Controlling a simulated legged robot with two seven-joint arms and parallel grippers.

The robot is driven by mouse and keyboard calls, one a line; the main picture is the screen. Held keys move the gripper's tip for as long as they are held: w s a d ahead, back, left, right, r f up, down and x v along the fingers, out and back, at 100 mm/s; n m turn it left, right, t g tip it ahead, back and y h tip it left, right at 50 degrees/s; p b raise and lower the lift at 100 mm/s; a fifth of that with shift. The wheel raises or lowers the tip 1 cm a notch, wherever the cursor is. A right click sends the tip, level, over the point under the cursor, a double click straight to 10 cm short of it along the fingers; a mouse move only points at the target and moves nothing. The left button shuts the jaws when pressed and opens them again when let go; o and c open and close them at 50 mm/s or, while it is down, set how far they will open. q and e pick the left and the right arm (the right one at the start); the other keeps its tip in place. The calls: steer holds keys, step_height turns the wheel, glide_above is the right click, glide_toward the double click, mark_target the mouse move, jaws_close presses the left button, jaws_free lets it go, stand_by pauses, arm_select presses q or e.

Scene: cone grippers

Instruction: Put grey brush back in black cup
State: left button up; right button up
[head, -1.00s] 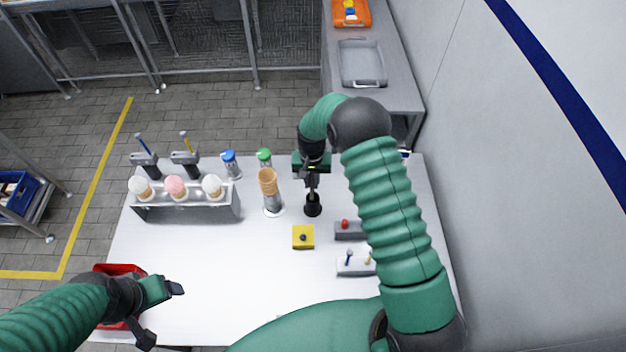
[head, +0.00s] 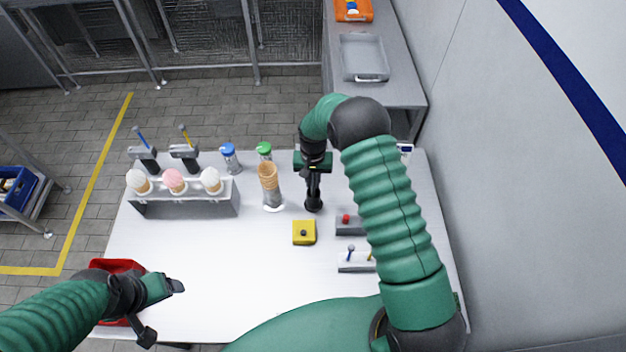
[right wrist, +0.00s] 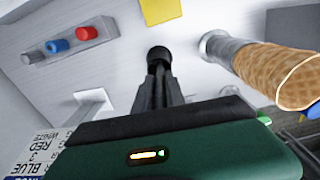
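The black cup (head: 313,204) stands upright on the white table, right of the ice cream cones. It also shows in the right wrist view (right wrist: 158,53). My right gripper (head: 313,188) points down directly above the cup, its tips at or very near the rim. In the right wrist view its dark fingers (right wrist: 159,84) are close together. I cannot make out the grey brush; any brush between the fingers or in the cup is hidden or blends in. My left gripper (head: 162,312) is open and empty at the table's front left, near a red bin (head: 118,265).
Stacked cones (head: 268,177) stand just left of the cup. A yellow block (head: 304,233) lies in front. A cone rack (head: 185,203) stands at left. The front middle is clear.

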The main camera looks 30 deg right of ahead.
steer(key=o, duration=0.5)
steer(key=shift+c, duration=0.2)
steer(key=shift+o, duration=0.3)
steer(key=shift+d, duration=0.1)
steer(key=shift+r, duration=0.35)
step_height(320, 180, up, 16)
steer(key=b, duration=0.3)
steer(key=shift+b, duration=0.3)
steer(key=shift+f, duration=0.15)
